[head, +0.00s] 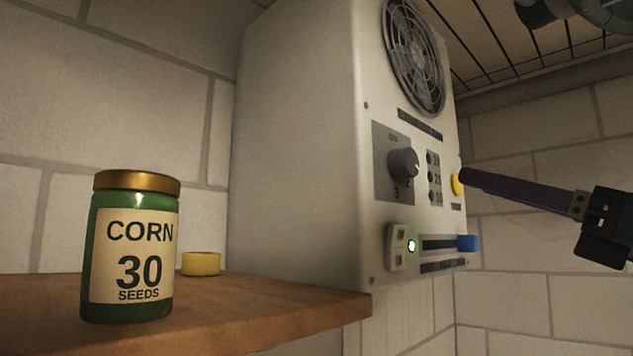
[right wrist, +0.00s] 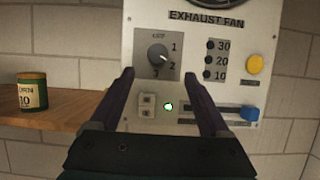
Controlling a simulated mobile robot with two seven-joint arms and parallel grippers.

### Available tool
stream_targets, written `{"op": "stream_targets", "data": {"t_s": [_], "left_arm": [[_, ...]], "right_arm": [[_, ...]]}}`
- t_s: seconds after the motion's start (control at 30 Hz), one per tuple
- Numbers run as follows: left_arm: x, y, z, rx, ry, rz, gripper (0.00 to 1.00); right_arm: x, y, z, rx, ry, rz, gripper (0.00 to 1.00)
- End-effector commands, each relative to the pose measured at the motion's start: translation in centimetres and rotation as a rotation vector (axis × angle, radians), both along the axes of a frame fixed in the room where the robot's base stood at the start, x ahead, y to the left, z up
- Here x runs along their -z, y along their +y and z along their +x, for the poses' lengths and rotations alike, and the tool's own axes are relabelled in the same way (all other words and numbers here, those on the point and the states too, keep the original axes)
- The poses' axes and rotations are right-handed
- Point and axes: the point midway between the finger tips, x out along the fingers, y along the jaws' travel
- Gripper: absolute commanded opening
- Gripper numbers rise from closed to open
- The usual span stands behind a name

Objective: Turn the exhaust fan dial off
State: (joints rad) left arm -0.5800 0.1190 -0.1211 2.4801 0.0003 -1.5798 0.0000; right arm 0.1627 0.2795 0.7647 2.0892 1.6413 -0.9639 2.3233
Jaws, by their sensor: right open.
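The exhaust fan dial (head: 403,163) is a dark grey round knob on a grey square plate on the front of the white control box (head: 300,150). In the right wrist view the dial (right wrist: 158,54) has marks 1, 2 and 3 around it, and its light pointer line seems to face towards 2. The top label is too blurred to read surely. My right gripper (right wrist: 158,76) is open and empty, its two dark fingers apart below the dial. In the head view the right gripper (head: 468,177) comes from the right, its fingers overlapping, apart from the dial. My left gripper is not in view.
The box also carries a fan grille (head: 414,55), a yellow button (right wrist: 255,64), a blue slider (head: 467,243), a rocker switch (head: 397,246) and a lit green lamp (head: 411,246). A green corn seed jar (head: 130,245) and a yellow lid (head: 201,264) sit on the wooden shelf (head: 270,310).

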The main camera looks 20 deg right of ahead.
Motion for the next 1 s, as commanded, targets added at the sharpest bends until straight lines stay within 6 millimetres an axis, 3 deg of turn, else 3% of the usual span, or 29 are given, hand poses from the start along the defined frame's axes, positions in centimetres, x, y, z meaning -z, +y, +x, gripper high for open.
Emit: {"op": "stream_targets", "data": {"t_s": [0.3,0.5,0.87,1.0], "left_arm": [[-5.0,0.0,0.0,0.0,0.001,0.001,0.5],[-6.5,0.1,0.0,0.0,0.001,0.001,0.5],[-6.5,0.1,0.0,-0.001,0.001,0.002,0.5],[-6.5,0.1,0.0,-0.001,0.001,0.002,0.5]], "right_arm": [[-2.9,2.2,5.1,-0.003,0.004,0.001,0.8],[-3.4,3.1,7.2,-0.001,0.005,-0.004,0.8],[-3.2,3.4,7.8,0.0,0.006,-0.007,0.8],[-3.2,3.4,7.8,0.0,0.005,-0.008,0.64]]}}
